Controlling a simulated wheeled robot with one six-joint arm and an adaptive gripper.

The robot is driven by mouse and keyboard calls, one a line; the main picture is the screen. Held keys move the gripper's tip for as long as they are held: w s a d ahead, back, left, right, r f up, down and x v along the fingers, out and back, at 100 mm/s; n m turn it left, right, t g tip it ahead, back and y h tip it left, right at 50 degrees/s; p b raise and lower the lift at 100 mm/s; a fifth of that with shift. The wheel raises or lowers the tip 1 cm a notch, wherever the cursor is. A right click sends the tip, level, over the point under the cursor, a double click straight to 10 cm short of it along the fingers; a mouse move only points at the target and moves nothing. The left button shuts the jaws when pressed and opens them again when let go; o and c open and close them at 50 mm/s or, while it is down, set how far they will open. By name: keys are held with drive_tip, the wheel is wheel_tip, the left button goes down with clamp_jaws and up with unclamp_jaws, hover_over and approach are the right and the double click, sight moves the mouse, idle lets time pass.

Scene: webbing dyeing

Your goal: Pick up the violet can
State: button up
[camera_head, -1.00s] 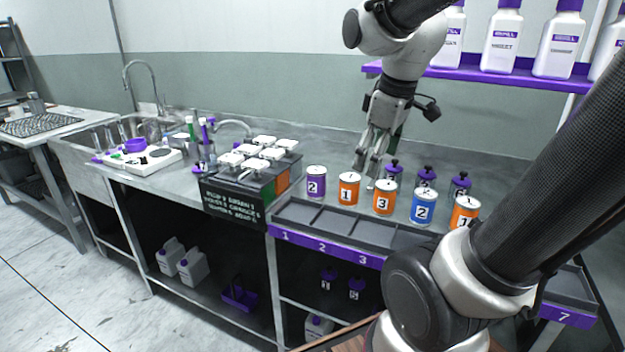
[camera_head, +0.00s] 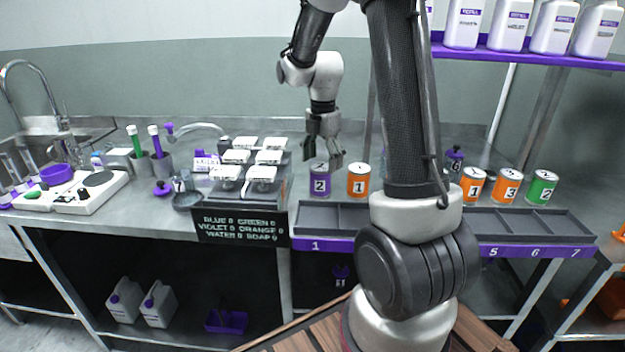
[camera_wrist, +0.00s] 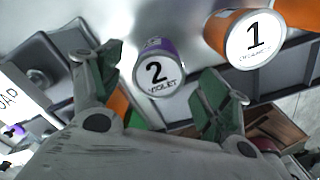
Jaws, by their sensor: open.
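The violet can (camera_head: 320,184), marked 2, stands upright on the steel counter just behind the tray with numbered slots. In the wrist view the violet can (camera_wrist: 158,72) shows its white label reading "2 VIOLET" and lies between and beyond the two green-padded fingers. My gripper (camera_head: 324,158) is open, just above the violet can, its fingertips near the can's top. In the wrist view my gripper (camera_wrist: 160,90) has its fingers spread either side of the can, with no clear contact.
An orange can (camera_head: 358,182) marked 1 stands close right of the violet can. More cans, orange (camera_head: 507,185) and green (camera_head: 541,187), stand farther right. The white-lidded box (camera_head: 262,172) is close left. The slotted tray (camera_head: 335,216) is in front. My arm hides the middle.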

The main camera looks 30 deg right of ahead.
sight(320, 183)
drive_tip(key=shift+w+f, duration=0.1)
drive_tip(key=shift+f, duration=0.25)
drive_tip(key=f, duration=0.7)
drive_tip(key=shift+s+a+f, duration=0.2)
drive_tip(key=shift+a, duration=0.1)
drive_tip(key=shift+c, duration=0.2)
drive_tip(key=c, duration=1.1)
